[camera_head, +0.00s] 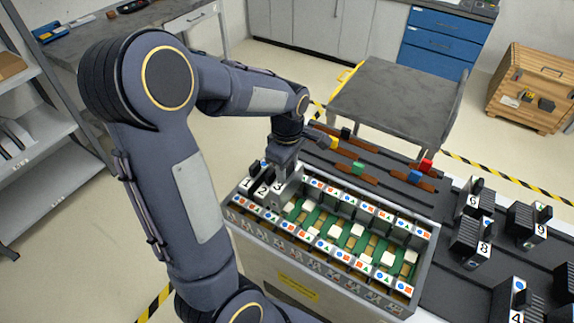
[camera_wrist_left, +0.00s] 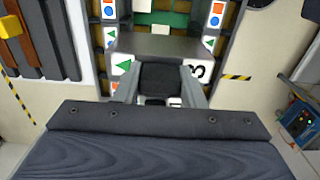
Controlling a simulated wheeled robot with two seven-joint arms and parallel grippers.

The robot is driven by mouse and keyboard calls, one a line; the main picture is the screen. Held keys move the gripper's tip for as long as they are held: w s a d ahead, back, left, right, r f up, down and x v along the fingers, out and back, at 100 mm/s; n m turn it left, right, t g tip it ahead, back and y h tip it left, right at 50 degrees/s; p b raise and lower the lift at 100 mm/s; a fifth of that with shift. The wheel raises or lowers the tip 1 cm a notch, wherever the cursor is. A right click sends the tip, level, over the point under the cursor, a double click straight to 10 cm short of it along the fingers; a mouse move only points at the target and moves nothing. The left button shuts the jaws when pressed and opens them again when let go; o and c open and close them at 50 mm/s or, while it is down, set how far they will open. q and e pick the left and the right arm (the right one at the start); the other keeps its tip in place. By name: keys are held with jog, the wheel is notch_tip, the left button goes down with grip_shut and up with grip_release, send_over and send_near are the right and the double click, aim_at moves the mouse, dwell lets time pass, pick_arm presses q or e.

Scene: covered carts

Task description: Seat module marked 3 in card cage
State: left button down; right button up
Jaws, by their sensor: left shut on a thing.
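The module marked 3 (camera_head: 279,188) is at the left end of the card cage (camera_head: 424,268), right beside the modules marked 2 (camera_head: 262,189) and 1 (camera_head: 247,183). My left gripper (camera_head: 284,166) is above it, shut on its dark handle. In the left wrist view the fingers of my left gripper (camera_wrist_left: 159,88) close on both sides of the handle. The grey top of the module marked 3 (camera_wrist_left: 160,44) shows a green triangle and the number 3. Its lower part is hidden, so I cannot tell how deep it sits. My right gripper is out of view.
Modules marked 6 (camera_head: 472,205), 8 (camera_head: 470,238), 9 (camera_head: 527,220) and 4 (camera_head: 516,302) stand on the dark surface to the right. Behind the cage lie brown-handled tools with coloured blocks (camera_head: 357,168). Several cage slots to the right show green board and white blocks.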

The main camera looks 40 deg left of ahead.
pick_arm(q)
jog(key=shift+f+b, duration=1.85)
jog(key=shift+f, duration=0.9)
jog(key=c, duration=0.8)
grip_release()
jog(key=shift+c, duration=0.2)
notch_tip(320, 180, up, 8)
jog(key=shift+f, duration=0.1)
jog(key=s+d+r+m+t+h, duration=0.1)
jog(key=s+d+m+t+h, duration=0.2)
jog(key=s+d+m, duration=0.9)
jog(key=s+m+t, duration=0.2)
jog(key=s+m, duration=0.1)
jog(key=m, duration=0.2)
jog(key=shift+s+d+r+m+t+h, duration=0.15)
jog(key=shift+s+r+m+t+h, duration=0.15)
jog(key=shift+h, duration=0.1)
